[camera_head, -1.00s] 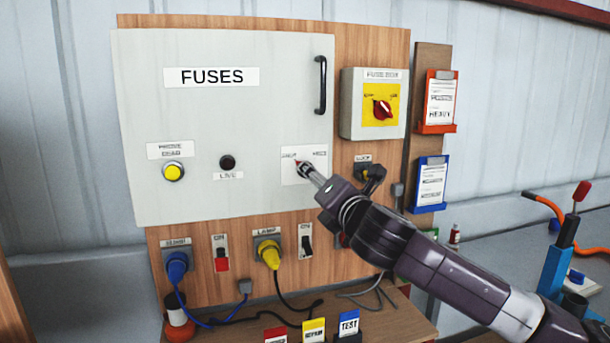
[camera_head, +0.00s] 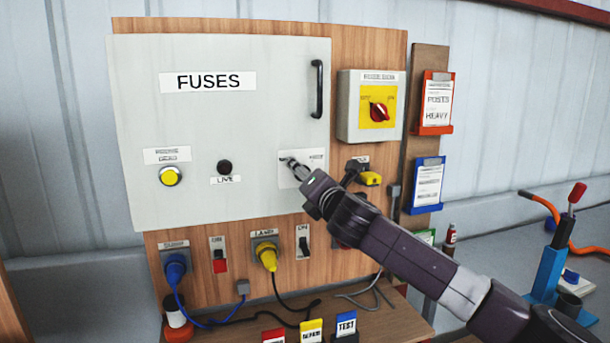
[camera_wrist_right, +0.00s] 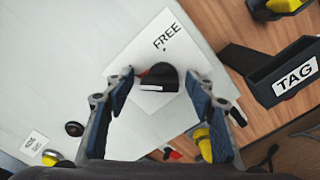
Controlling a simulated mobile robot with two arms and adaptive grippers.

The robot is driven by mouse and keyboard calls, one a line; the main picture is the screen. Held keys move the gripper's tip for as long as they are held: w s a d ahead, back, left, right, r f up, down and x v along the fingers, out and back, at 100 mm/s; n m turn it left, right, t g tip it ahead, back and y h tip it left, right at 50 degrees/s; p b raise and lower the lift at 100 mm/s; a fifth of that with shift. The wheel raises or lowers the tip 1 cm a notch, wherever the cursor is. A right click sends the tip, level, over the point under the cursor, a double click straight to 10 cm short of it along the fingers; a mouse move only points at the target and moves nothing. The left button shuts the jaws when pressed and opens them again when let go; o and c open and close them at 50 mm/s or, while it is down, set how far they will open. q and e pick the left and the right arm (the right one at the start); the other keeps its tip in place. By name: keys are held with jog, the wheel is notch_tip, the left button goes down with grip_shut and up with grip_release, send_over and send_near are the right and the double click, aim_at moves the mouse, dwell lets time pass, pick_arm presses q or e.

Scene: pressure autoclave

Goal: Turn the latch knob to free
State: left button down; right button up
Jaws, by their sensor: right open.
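The latch knob (camera_wrist_right: 158,78) is black with a pale mark on its face. It sits on a white label plate (camera_wrist_right: 172,40) on the FUSES door (camera_head: 230,120); the word FREE is printed on the plate. My right gripper (camera_wrist_right: 160,88) is open, its two blue-padded fingers on either side of the knob, with a small gap visible on each side. In the head view my right gripper (camera_head: 297,167) reaches the plate from the lower right and mostly covers the knob. The plate's left text is partly hidden. My left gripper is not in view.
A dark TAG holder (camera_wrist_right: 280,75) sits close to the right finger. The door handle (camera_head: 318,88) and the box with the red rotary switch (camera_head: 379,110) are above and to the right. Plugs and switches line the board below. The door left of the knob has a yellow button (camera_head: 170,176).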

jog(key=shift+c, duration=0.7)
jog(key=c, duration=1)
jog(key=shift+m, duration=0.3)
jog(key=m+p, duration=0.1)
jog(key=m, duration=0.2)
jog(key=shift+r+m+p, duration=0.1)
jog(key=shift+m+p, duration=0.25)
jog(key=shift+m, duration=0.05)
jog(key=m+p, duration=0.1)
jog(key=m, duration=0.3)
jog(key=shift+d, duration=0.1)
jog(key=m+p, duration=0.1)
jog(key=m, duration=0.4)
jog(key=shift+d, duration=0.1)
jog(key=shift+d+m+p, duration=0.1)
jog(key=shift+m+p, duration=0.4)
jog(key=shift+m, duration=1.7)
